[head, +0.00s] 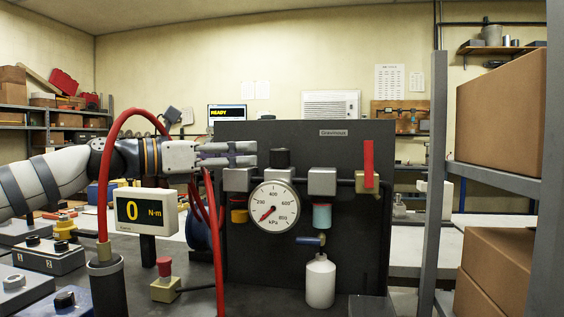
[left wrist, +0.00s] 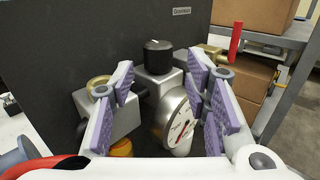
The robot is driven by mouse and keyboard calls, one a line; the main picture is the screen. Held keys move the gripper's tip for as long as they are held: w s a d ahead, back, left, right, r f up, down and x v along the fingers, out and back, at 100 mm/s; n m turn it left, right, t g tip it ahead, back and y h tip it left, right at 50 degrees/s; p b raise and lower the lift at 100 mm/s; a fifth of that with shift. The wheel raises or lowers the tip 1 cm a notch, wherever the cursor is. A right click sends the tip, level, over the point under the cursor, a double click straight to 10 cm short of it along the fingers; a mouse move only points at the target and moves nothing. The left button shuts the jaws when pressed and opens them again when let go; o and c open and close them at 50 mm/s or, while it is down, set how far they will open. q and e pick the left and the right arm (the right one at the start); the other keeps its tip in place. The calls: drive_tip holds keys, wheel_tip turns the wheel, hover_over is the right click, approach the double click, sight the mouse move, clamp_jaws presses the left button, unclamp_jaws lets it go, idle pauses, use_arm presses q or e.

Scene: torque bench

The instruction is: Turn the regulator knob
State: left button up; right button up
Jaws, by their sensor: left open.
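The regulator knob (head: 280,158) is a black ribbed cylinder on top of the grey regulator block (head: 279,174), above the round pressure gauge (head: 273,205). It also shows in the left wrist view (left wrist: 157,57), upright, between and beyond my open fingers. My left gripper (head: 256,154) comes in from the left at about knob height, with its fingertips a little short of the knob in the head view. In the left wrist view my left gripper (left wrist: 160,95) has purple pads spread wide, with nothing between them touching. My right gripper is not in view.
A dark panel (head: 350,220) stands behind the regulator. A red lever (head: 368,163) is to the right. A red hose (head: 103,180) arches over my left arm. A torque display (head: 145,211) reading 0 N·m stands in front. A shelf with boxes (head: 500,270) bounds the right.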

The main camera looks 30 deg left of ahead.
sight(271, 157)
use_arm(q)
drive_tip(key=x, duration=0.2)
drive_tip(key=f+b+x, duration=0.1)
drive_tip(key=x, duration=0.2)
drive_tip(key=b+x, duration=0.1)
drive_tip(key=x, duration=0.2)
drive_tip(key=shift+a+f, duration=0.1)
drive_tip(key=shift+f, duration=0.3)
drive_tip(key=shift+w+r, duration=0.3)
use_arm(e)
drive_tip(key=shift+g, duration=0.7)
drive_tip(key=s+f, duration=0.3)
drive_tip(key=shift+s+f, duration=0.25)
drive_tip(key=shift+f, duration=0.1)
